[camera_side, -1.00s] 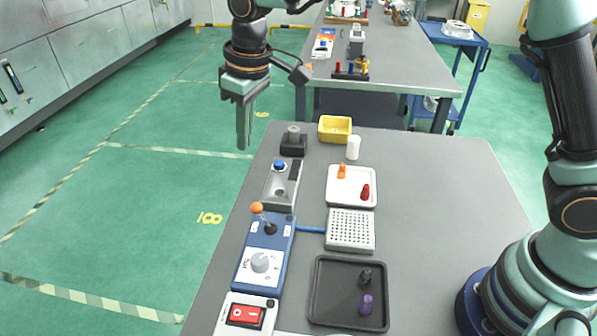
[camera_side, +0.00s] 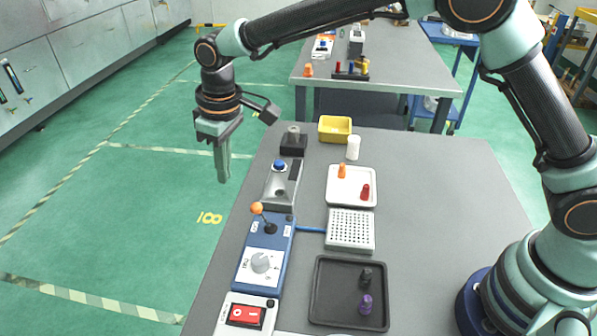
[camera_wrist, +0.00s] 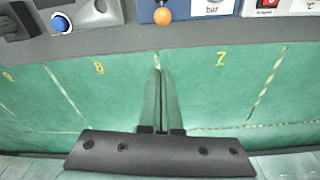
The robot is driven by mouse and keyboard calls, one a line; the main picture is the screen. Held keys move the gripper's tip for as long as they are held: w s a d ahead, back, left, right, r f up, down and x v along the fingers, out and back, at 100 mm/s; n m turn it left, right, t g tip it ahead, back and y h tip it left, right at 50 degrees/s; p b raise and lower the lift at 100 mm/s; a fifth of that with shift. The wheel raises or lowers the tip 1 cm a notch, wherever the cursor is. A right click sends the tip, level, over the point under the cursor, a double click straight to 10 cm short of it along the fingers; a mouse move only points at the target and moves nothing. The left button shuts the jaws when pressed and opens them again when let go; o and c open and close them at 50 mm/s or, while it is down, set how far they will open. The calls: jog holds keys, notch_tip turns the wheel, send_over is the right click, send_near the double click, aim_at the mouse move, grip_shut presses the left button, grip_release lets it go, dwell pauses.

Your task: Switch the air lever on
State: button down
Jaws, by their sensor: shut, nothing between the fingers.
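The air lever (camera_side: 262,216) stands on a blue box (camera_side: 264,250) with a grey dial, at the left edge of the table. It has an orange ball on a dark stalk, and the stalk leans to the left in the side view. In the wrist view the orange ball (camera_wrist: 162,16) shows at the top, in front of the blue box. My gripper (camera_side: 223,180) is shut and empty, fingers pointing down, out past the table's left edge and apart from the lever. In the wrist view its fingertips (camera_wrist: 157,62) lie just below the orange ball in the picture.
A grey unit with a blue button (camera_side: 280,180) stands behind the lever box. A red rocker switch (camera_side: 246,315) is in front. A perforated block (camera_side: 350,230), a white tray (camera_side: 338,198) and a dark tray (camera_side: 325,290) lie to the right. The table's right side is clear.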

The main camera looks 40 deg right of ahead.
aim_at(262, 216)
jog(key=f, duration=0.5)
jog(key=w+f, duration=0.1)
jog(key=f, duration=0.1)
jog(key=shift+a+f, duration=0.1)
jog(key=shift+f, duration=0.2)
jog(key=shift+s+d+r, duration=0.2)
jog(key=shift+s+d, duration=0.35)
jog(key=shift+s, duration=0.3)
jog(key=shift+s+d+r, duration=0.2)
jog(key=shift+s+d, duration=0.3)
jog(key=shift+s, duration=0.3)
jog(key=shift+s+d+r+t+y, duration=0.3)
jog(key=shift+s+d+t+y, duration=0.15)
jog(key=shift+t, duration=0.25)
jog(key=shift+s+d+r+t+y, duration=0.2)
jog(key=shift+s+d+t+y, duration=0.1)
jog(key=shift+t, duration=0.1)
jog(key=shift+s+d+r, duration=0.2)
jog(key=shift+s+d, duration=0.85)
jog(key=shift+d, duration=0.05)
jog(key=shift+r, duration=0.8)
